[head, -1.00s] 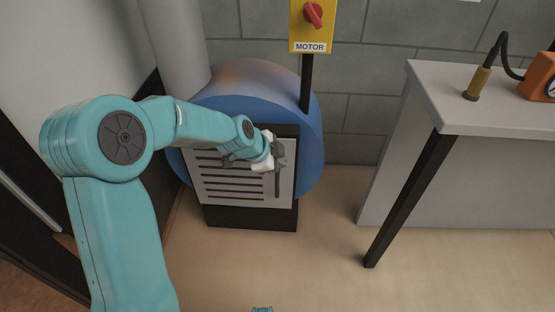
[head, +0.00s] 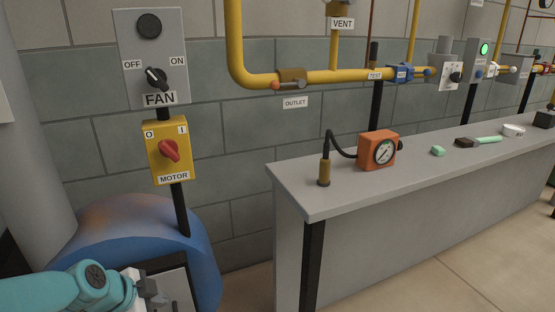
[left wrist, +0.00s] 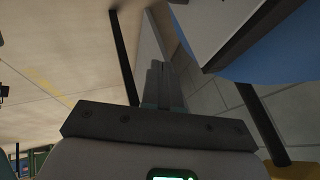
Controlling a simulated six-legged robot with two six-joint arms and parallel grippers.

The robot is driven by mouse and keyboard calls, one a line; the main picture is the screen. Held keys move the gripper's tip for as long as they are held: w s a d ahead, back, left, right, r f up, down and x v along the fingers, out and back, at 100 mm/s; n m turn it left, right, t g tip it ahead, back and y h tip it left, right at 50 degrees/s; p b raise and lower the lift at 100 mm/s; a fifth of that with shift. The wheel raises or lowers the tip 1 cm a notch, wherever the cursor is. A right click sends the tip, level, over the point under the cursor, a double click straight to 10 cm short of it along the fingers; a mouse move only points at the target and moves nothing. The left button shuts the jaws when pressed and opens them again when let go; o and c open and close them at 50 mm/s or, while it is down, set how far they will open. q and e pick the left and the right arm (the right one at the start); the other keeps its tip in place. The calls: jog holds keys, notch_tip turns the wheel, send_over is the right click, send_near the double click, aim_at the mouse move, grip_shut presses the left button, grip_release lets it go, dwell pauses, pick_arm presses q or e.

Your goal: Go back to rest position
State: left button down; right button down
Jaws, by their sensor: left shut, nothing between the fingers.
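My left gripper (head: 150,291) is at the lower left of the head view, in front of the grey slatted panel (head: 178,290) of the blue machine (head: 205,262). It is shut and empty. In the left wrist view its fingers (left wrist: 161,85) are together with nothing between them. The panel and the blue body also show at the top right of the left wrist view (left wrist: 280,52). I cannot tell from the head view whether the gripper touches the panel. My right gripper is not in view.
A yellow motor switch box (head: 168,150) stands on a black post behind the machine, below the grey fan switch (head: 152,60). A grey bench (head: 300,195) at the right carries an orange gauge (head: 379,150) and small items. Yellow pipes (head: 340,76) run along the wall. Floor is clear before the bench.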

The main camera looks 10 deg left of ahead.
pick_arm(q)
jog(key=s+d+f+m+g+h, duration=0.1)
jog(key=s+d+f+g, duration=0.15)
jog(key=d+f, duration=0.65)
jog(key=s+d+f+n+g, duration=0.2)
jog(key=s+d+f+n, duration=0.15)
jog(key=s+f, duration=0.3)
jog(key=s+d+f+n+g+h, duration=0.1)
jog(key=s+d+f+n, duration=0.3)
jog(key=f, duration=0.3)
jog(key=s+d+f+n+g, duration=0.2)
jog(key=s+d+f, duration=0.1)
jog(key=s+f, duration=0.35)
notch_tip(320, 180, up, 31)
jog(key=n+t+p, duration=0.1)
jog(key=n+p, duration=0.4)
jog(key=p, duration=2.6)
jog(key=shift+w+d, duration=0.25)
jog(key=shift+d, duration=0.1)
jog(key=shift+r+n, duration=0.1)
jog(key=shift+n, duration=0.15)
